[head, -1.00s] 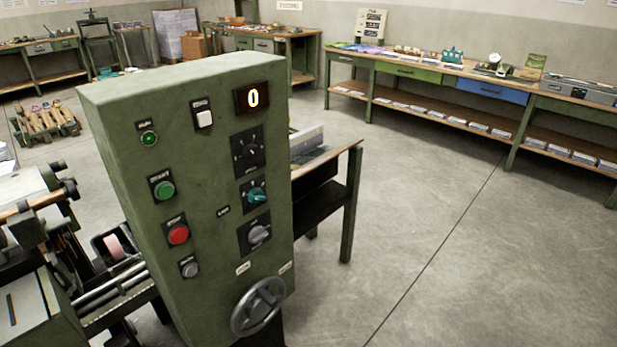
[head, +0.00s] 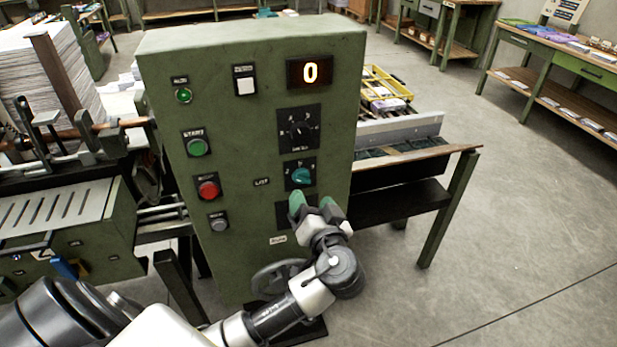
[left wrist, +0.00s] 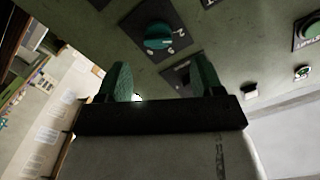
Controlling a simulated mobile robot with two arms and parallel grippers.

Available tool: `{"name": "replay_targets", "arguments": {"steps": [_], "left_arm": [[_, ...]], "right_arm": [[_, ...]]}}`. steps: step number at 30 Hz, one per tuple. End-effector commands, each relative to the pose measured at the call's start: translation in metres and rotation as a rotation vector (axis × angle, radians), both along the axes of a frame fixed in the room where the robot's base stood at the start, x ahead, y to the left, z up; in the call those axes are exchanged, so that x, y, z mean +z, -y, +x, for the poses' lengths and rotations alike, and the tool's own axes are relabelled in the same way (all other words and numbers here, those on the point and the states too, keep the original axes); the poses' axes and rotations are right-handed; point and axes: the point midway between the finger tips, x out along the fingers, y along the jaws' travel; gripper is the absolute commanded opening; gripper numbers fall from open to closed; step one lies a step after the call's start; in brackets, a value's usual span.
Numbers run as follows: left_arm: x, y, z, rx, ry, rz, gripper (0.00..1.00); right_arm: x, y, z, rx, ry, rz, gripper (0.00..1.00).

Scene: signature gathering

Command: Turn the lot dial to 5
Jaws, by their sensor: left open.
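The green control cabinet (head: 235,150) carries a dial with a teal knob (head: 300,176) and a small label to its left, too small to read surely. In the left wrist view the teal knob (left wrist: 157,36) sits on a black plate with white marks; a 2 and a 5 seem to show. My left gripper (head: 312,204) is open, its green-tipped fingers just below the teal knob and not around it. Another dial plate (head: 282,214) is partly hidden behind the gripper. In the left wrist view the open fingers (left wrist: 162,82) have nothing between them.
Above the teal knob are a black dial (head: 299,129) and a display (head: 311,72) reading 0. Green (head: 198,147) and red (head: 208,189) buttons are to the left. A handwheel (head: 275,277) is below, partly behind my arm. Open floor lies to the right.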

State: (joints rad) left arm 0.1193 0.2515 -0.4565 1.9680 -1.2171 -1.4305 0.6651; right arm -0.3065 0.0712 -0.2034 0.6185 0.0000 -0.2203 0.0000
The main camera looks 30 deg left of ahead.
Motion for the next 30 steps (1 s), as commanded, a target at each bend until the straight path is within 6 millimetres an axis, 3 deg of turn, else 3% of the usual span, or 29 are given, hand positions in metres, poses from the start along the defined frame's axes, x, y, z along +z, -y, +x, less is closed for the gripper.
{"name": "replay_targets", "arguments": {"steps": [3, 10, 23, 30], "left_arm": [[0.004, -0.02, 0.016, 0.003, -0.002, 0.004, 0.67], [0.002, -0.046, 0.039, 0.0, -0.002, 0.003, 0.67], [-0.001, -0.055, 0.047, -0.001, -0.003, -0.001, 0.67], [-0.001, -0.055, 0.047, -0.001, -0.003, -0.001, 0.33]], "right_arm": [[0.01, -0.002, -0.001, 0.001, -0.003, 0.002, 0.53], [0.018, 0.004, 0.003, 0.002, 0.004, -0.005, 0.53], [0.02, 0.01, 0.006, -0.002, 0.009, -0.012, 0.53], [0.02, 0.009, 0.006, -0.002, 0.009, -0.012, 0.53]]}}
